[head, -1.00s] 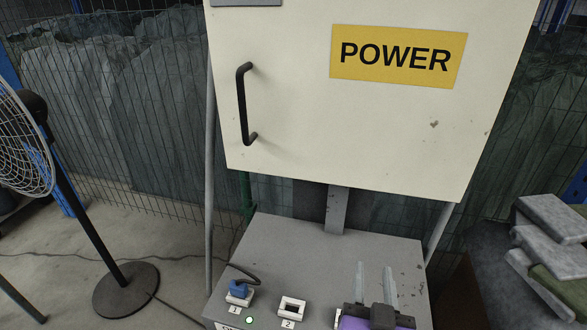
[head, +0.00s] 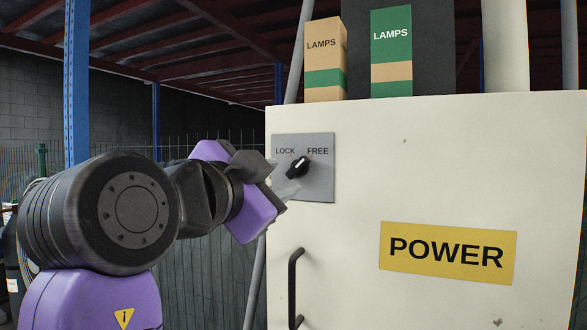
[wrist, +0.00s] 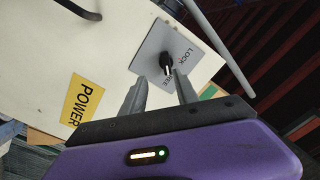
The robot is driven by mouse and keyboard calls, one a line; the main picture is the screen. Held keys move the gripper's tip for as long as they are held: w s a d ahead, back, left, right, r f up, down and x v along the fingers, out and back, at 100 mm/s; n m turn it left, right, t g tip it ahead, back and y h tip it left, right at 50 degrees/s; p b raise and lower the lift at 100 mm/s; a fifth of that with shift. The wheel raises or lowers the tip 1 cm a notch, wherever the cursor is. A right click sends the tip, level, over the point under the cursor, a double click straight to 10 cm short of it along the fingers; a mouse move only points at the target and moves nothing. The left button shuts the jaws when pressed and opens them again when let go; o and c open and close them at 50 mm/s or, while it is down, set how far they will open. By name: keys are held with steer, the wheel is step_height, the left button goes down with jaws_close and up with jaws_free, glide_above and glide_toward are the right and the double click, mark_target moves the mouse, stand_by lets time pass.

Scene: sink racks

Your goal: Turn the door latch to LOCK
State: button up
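The door latch (head: 298,166) is a black knob on a grey plate (head: 318,184) marked LOCK on the left and FREE on the right. Its pointer leans up and right, towards FREE. My gripper (head: 276,178) is just left of and in front of the plate. In the wrist view the two grey fingers of my gripper (wrist: 160,82) are spread apart with nothing between them. The latch (wrist: 166,63) shows just beyond the fingertips, closer to the right one. No contact can be made out.
The latch is on a cream cabinet door (head: 350,240) with a black bar handle (head: 294,290) below it and a yellow POWER sign (head: 447,253). Two LAMPS boxes, one tan (head: 325,60) and one green (head: 391,50), stand on top. A blue post (head: 77,80) is at the left.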

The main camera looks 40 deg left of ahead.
mark_target(298, 165)
steer(key=w+p, duration=0.1)
steer(key=w+a+r+p, duration=0.1)
steer(key=w, duration=0.1)
steer(key=w+p, duration=0.1)
steer(key=w, duration=0.1)
steer(key=shift+w+a+r, duration=0.25)
steer(key=shift+a+r, duration=0.1)
steer(key=shift+r, duration=0.05)
steer(key=shift+w+a+f, duration=0.15)
steer(key=shift+w+a, duration=0.05)
steer(key=shift+w, duration=0.5)
jaws_close()
